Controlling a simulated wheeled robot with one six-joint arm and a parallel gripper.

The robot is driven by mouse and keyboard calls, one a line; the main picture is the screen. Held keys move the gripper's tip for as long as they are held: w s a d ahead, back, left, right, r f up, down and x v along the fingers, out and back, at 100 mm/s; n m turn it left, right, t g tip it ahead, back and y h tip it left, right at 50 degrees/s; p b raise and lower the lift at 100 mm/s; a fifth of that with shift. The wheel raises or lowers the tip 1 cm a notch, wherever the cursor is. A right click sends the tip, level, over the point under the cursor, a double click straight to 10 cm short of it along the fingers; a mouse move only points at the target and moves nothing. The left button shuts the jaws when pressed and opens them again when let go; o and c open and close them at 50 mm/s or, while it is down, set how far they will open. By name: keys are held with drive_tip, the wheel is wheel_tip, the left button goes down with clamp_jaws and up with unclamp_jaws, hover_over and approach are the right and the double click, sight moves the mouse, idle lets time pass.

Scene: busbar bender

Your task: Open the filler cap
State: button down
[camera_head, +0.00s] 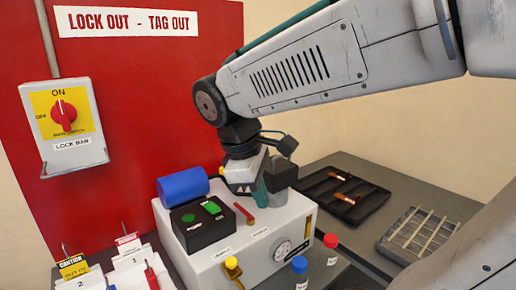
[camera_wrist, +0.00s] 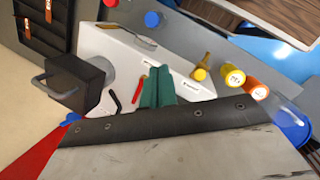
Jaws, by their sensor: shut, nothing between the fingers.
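The white tank unit (camera_head: 232,268) stands on the bench in the head view; its pale top also shows in the wrist view (camera_wrist: 122,50). No readable label marks the filler cap. A dark block with a bar handle (camera_wrist: 74,82) sits against a grey round piece (camera_wrist: 98,72), which may be the cap and neck; I cannot tell. The dark block also shows behind my wrist in the head view (camera_head: 283,172). My gripper (camera_wrist: 156,84) has teal fingers, shut and empty, over the tank top beside a small red lever (camera_wrist: 138,86). The fingertips are partly hidden in the head view.
A blue cylinder (camera_head: 183,186) and a black button box (camera_head: 202,222) stand left of my gripper. A gauge (camera_head: 283,250), yellow knob (camera_head: 232,264), blue cap (camera_head: 300,264) and red cap (camera_head: 330,240) are at the front. A black tray (camera_head: 342,193) lies right.

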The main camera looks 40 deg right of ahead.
drive_tip(key=s+a+f+m+t+y, duration=0.2)
drive_tip(key=s+a+m+y, duration=0.1)
drive_tip(key=s+a+m, duration=0.3)
drive_tip(key=w+d+r+m+t+y, duration=0.1)
drive_tip(key=w+d+r+m, duration=0.15)
drive_tip(key=w+m, duration=0.55)
drive_tip(key=w+d+r+m+t, duration=0.15)
drive_tip(key=w+d+m, duration=0.3)
drive_tip(key=m, duration=0.45)
drive_tip(key=w+d+r+m+t+h, duration=0.1)
drive_tip(key=w+d+m, duration=0.5)
drive_tip(key=d+m, duration=0.4)
drive_tip(key=w+d+m+t, duration=0.1)
drive_tip(key=w+d+m, duration=0.5)
drive_tip(key=d+m, duration=0.4)
drive_tip(key=shift+w+d+f, duration=0.15)
drive_tip(key=shift+w+f, duration=1.8)
drive_tip(key=shift+w, duration=0.25)
drive_tip(key=shift+w+d+f, duration=0.1)
drive_tip(key=shift+w+f, duration=1.8)
drive_tip(key=shift+w, duration=0.25)
